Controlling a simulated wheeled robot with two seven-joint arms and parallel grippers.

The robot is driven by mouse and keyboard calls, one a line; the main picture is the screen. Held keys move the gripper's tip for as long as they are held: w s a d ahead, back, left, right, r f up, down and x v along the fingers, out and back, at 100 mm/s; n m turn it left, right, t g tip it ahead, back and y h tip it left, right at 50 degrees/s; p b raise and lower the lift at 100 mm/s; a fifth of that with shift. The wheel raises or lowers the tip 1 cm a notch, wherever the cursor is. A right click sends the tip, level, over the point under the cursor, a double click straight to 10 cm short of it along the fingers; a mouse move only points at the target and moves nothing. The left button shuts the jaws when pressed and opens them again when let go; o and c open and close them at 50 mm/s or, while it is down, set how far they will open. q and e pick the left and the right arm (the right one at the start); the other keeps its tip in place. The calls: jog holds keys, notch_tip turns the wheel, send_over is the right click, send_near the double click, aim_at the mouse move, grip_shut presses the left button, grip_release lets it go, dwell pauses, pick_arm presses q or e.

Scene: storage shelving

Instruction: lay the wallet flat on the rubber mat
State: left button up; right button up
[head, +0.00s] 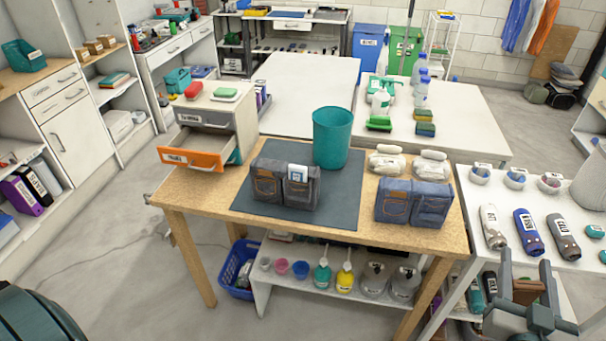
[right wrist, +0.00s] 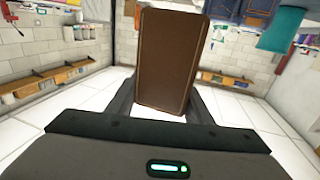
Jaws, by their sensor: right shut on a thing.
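The brown wallet (right wrist: 165,60) is held upright between the fingers of my right gripper in the right wrist view. My right gripper (head: 526,283) is at the lower right of the head view, shut on the wallet, of which a small brown part (head: 527,292) shows between the fingers. It is beside the white table, well right of the mat. The dark rubber mat (head: 341,195) lies on the wooden table. A dark denim pouch-like item (head: 285,186) and a teal cup (head: 332,137) stand on the mat. My left gripper is not in view.
Blue denim items (head: 413,203) and wrapped white bundles (head: 386,162) are on the wooden table (head: 200,200), right of the mat. An orange drawer (head: 190,158) stands open at the left.

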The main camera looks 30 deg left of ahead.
aim_at(518, 301)
jog(key=s+f, duration=0.1)
jog(key=s, duration=0.1)
jog(key=s+f, duration=0.1)
jog(key=s, duration=0.2)
jog(key=s+f, duration=0.1)
jog(key=s, duration=0.2)
jog(key=shift+s+f, duration=0.15)
jog(key=shift+s, duration=0.05)
jog(key=shift+s+f, duration=0.15)
jog(key=shift+s, duration=0.5)
